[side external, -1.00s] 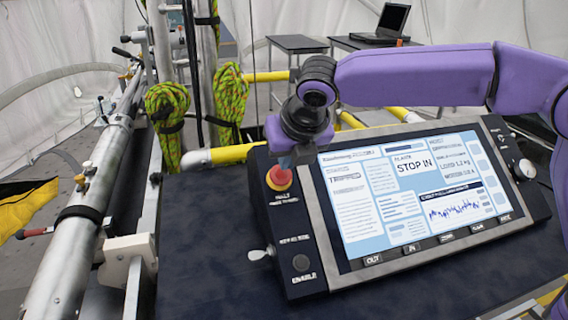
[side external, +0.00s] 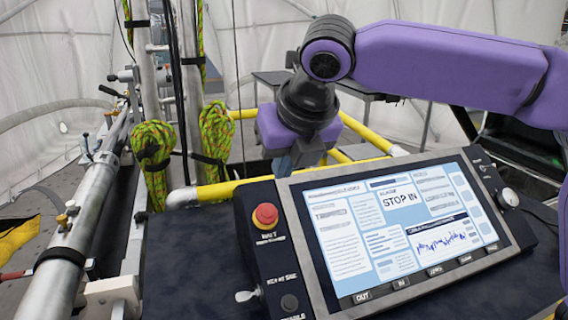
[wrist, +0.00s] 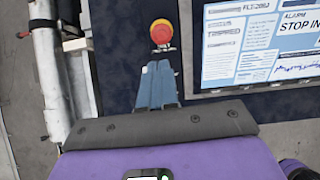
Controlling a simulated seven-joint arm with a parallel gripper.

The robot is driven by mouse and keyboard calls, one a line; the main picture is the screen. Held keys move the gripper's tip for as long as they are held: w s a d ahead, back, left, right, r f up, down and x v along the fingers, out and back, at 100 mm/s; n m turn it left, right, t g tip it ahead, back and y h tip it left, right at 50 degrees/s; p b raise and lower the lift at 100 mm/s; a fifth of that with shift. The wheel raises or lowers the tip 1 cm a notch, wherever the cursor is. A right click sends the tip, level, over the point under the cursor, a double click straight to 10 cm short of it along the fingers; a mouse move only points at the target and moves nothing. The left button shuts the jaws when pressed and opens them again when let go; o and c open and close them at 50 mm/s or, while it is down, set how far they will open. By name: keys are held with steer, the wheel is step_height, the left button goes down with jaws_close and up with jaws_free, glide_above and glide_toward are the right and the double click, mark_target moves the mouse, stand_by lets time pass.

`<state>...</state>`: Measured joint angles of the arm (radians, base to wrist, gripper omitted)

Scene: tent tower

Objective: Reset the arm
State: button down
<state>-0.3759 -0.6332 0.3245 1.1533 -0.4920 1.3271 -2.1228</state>
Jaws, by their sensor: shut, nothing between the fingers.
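My gripper (side external: 282,168) is above the control console's upper left part, with its blue-grey fingers pointing down. In the wrist view the fingers (wrist: 156,68) are together, with nothing between them. The red stop button (side external: 265,215) sits on a yellow collar at the left of the console (side external: 255,255). The button also shows in the wrist view (wrist: 162,32), just beyond the fingertips. A gap shows between the fingers and the button in the side view. The console screen (side external: 395,225) is lit and reads "STOP IN" near its top.
Green ropes (side external: 152,155) hang on upright poles at left. A long metal tube (side external: 75,230) lies along the left.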

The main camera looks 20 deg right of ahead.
steer(key=s+d+f+m+g, duration=0.2)
steer(key=s+d+f+m, duration=0.4)
steer(key=d, duration=0.5)
steer(key=s+d+f+m+g, duration=0.2)
steer(key=s+d+f+m, duration=0.5)
steer(key=s+d+m, duration=0.3)
steer(key=s+d+f+m+g, duration=0.2)
steer(key=s+d+f+m, duration=0.5)
steer(key=s+d, duration=0.4)
steer(key=shift+s+d+f+m+g, duration=0.15)
steer(key=shift+s+d+m+g, duration=0.15)
steer(key=shift+m, duration=0.1)
